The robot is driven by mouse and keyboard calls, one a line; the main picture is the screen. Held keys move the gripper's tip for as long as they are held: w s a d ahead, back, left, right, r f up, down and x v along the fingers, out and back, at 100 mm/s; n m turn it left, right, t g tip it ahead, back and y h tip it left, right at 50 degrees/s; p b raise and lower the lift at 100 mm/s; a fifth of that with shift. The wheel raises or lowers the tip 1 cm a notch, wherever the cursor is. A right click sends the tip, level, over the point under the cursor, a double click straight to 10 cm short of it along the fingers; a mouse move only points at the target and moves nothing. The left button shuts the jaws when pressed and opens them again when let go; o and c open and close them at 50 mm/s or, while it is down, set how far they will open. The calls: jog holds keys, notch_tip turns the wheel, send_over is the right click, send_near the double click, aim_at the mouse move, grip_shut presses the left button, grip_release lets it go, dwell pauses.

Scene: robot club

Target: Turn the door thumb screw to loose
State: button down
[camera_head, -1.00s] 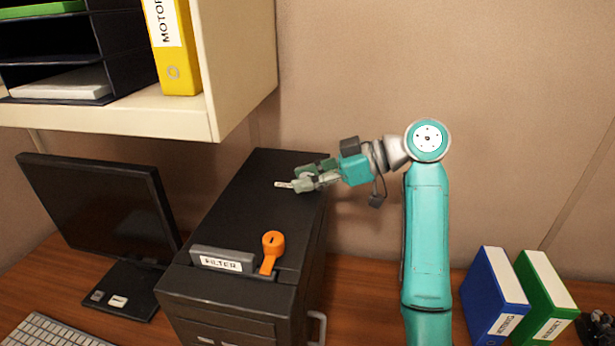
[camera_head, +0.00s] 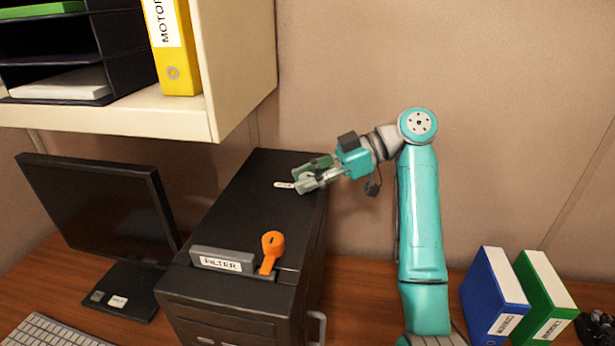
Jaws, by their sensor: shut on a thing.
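A black computer case (camera_head: 235,205) stands on the desk with its top facing up. My gripper (camera_head: 305,177) is at the right edge of that top, coming in from the right. Its two fingers are shut on a small grey thing between them, which looks like the door thumb screw. The fingers hide most of it, and its turn position cannot be read. A small white label (camera_head: 284,185) lies on the top just left of the fingertips; its print is too small to read.
An orange lever (camera_head: 271,250) stands up beside a grey FILTER block (camera_head: 222,259) at the case's front. A monitor (camera_head: 100,215) is to the left, a shelf (camera_head: 110,118) above left. Blue (camera_head: 495,300) and green binders (camera_head: 545,300) stand right of my arm.

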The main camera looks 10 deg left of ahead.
aim_at(308, 175)
jog(key=c, duration=0.8)
grip_release()
notch_tip(308, 175, up, 10)
jog(key=shift+f, duration=0.1)
